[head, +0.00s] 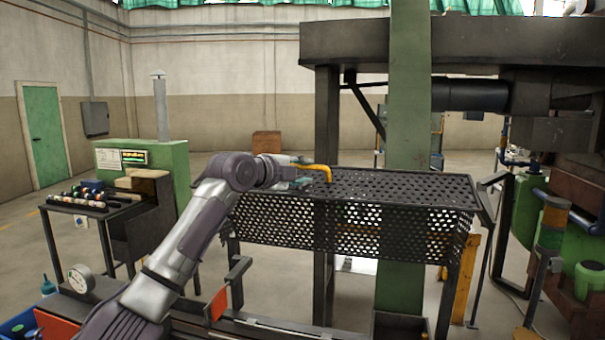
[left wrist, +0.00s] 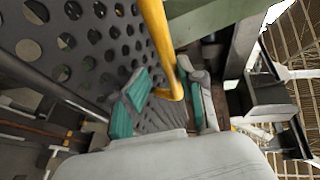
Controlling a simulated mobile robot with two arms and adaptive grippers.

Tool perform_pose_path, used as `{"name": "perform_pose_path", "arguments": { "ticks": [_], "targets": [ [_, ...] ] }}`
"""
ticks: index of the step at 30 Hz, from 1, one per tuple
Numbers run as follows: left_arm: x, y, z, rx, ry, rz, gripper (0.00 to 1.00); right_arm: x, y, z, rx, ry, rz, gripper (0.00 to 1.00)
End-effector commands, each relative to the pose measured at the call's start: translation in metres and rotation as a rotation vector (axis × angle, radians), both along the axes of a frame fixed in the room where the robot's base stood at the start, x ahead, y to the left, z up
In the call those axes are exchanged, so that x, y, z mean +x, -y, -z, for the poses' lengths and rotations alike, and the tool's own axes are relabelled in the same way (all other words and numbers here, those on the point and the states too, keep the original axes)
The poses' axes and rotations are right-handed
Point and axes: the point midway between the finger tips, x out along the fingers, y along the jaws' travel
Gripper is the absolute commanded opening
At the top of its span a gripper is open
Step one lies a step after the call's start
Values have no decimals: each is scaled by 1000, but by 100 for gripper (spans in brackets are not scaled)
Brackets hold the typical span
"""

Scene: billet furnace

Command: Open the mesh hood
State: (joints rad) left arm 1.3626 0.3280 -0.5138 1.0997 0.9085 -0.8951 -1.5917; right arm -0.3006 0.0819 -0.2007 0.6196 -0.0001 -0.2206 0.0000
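The mesh hood (head: 405,188) is a dark perforated metal cover with a flat top and a front panel hanging down. It looks closed. Its yellow bent handle (head: 326,171) stands at the left end of the top. My left gripper (head: 303,182) reaches in from the left, at the handle. In the left wrist view, the handle (left wrist: 160,40) runs down between the two teal-padded fingers (left wrist: 165,88). The fingers stand apart, with a gap showing between the handle and the left finger. The perforated mesh (left wrist: 105,45) is just behind. My right gripper is not in view.
A green control cabinet (head: 165,160) and a small table (head: 85,207) with several cylinders stand at left. Green machinery (head: 525,225) stands at right.

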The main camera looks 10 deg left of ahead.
Motion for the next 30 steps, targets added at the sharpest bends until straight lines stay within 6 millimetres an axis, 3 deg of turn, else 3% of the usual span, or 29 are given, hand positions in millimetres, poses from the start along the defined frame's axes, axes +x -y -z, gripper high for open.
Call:
{"name": "perform_pose_path", "arguments": {
  "ticks": [11,24,30],
  "targets": [
    [-11,-8,-1,2,0,-2,39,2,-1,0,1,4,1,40],
    [-84,-42,-18,4,2,-1,39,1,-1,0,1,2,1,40],
    [-103,-50,-22,1,0,0,39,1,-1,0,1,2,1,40]
  ]
}}
